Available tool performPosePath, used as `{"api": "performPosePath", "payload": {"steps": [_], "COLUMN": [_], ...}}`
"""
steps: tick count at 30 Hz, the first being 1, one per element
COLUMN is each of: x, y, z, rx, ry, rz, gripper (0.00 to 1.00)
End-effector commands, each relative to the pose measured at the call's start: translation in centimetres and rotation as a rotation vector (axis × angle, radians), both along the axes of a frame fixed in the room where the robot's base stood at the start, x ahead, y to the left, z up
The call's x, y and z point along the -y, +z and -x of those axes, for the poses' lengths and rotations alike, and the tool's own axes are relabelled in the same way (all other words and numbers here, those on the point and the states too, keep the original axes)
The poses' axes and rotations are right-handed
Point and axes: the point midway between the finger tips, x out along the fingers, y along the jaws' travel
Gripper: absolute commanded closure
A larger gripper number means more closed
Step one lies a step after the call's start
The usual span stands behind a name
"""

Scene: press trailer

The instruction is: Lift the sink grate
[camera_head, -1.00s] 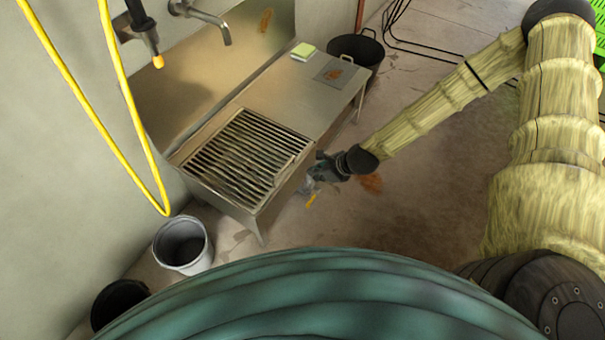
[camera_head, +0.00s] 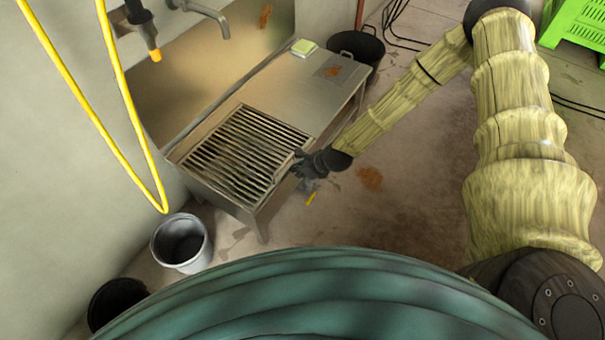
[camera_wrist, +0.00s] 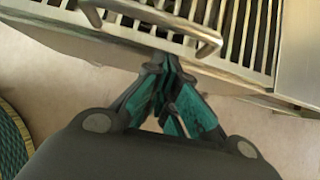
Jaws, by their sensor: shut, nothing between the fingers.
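The sink grate (camera_head: 243,150) is a metal frame of parallel bars lying flat in the sink's opening. It also shows at the top of the wrist view (camera_wrist: 240,25). A curved bar handle (camera_wrist: 165,17) sits on the grate's near edge. My gripper (camera_head: 300,165) is at the sink's right front edge, beside the grate's rim. In the wrist view my gripper's teal fingers (camera_wrist: 163,65) are together and empty, with their tips just below the handle. Whether the tips touch the handle or rim, I cannot tell.
A steel counter (camera_head: 285,85) runs behind the grate, with a green-yellow sponge (camera_head: 304,47) on it. A faucet (camera_head: 205,12) and yellow hose (camera_head: 110,85) hang at the left. A grey bucket (camera_head: 181,243) stands on the floor.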

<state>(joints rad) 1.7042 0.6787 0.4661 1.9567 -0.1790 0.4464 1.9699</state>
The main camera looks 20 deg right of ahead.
Motion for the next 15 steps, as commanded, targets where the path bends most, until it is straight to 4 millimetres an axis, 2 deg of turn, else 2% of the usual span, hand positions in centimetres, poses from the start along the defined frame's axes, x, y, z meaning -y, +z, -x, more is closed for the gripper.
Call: {"api": "performPosePath", "payload": {"steps": [6,15], "x": [-0.5,-0.7], "y": [1.3,1.6], "z": [-0.6,-0.8], "rx": [0.000,-0.002], "ry": [0.001,0.000], "rz": [0.001,0.000], "gripper": [1.00,1.00]}}
